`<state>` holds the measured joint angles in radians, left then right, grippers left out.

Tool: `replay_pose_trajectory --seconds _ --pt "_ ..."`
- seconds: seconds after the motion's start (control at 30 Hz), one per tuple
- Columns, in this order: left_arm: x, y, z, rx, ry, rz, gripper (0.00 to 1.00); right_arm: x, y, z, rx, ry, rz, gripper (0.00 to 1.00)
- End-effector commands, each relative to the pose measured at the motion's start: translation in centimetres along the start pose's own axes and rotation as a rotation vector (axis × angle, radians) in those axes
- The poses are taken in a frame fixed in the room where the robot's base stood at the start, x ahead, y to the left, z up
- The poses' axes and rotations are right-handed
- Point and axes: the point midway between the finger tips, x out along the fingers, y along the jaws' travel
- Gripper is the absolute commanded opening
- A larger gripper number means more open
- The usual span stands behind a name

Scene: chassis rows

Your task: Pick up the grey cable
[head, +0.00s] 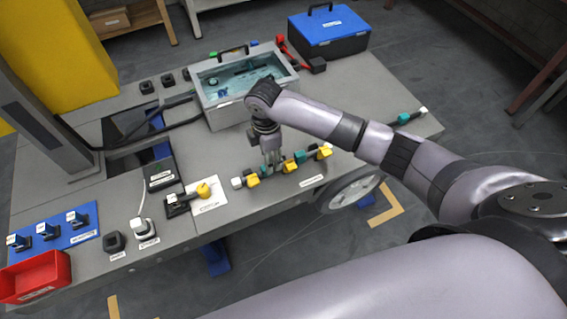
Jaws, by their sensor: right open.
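My right gripper (272,168) points down over a row of small connectors near the front edge of the grey workbench (215,150). It is open, and its fingers hide part of the row. The row has a white end piece (236,183), yellow plugs (325,151) and teal pieces (300,157). I cannot tell which piece in this row, if any, is the grey cable. Another dark cable with a teal piece and a pale end (405,119) lies at the bench's right side. My left gripper is not in view.
A grey open case (213,112) with clear contents stands behind my gripper. A blue toolbox (328,40) is at the back. Left of the row are a yellow plug on a white plate (216,208), a white adapter (143,229), a blue mat (25,253) and a red bin (35,278).

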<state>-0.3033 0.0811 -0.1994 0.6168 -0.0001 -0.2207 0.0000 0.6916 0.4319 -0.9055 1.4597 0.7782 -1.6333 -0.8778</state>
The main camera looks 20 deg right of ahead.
Motion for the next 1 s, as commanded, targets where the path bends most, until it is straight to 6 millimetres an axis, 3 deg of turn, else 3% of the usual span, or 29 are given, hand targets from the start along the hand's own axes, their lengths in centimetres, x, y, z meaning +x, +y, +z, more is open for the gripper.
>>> replay_pose_trajectory --seconds 0.17,0.5,0.77,1.0 --pt "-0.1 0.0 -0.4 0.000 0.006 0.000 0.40 1.2 0.0 0.0 0.000 0.001 -0.002 0.43" --pt "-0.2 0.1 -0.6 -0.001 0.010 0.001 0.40 5.5 0.3 0.2 0.000 0.001 0.000 0.43" --pt "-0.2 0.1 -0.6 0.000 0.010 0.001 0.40 5.7 0.3 0.3 0.000 0.000 0.001 0.43" --pt "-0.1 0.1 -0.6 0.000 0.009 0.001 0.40 5.7 0.3 0.3 0.000 0.000 0.001 0.27"
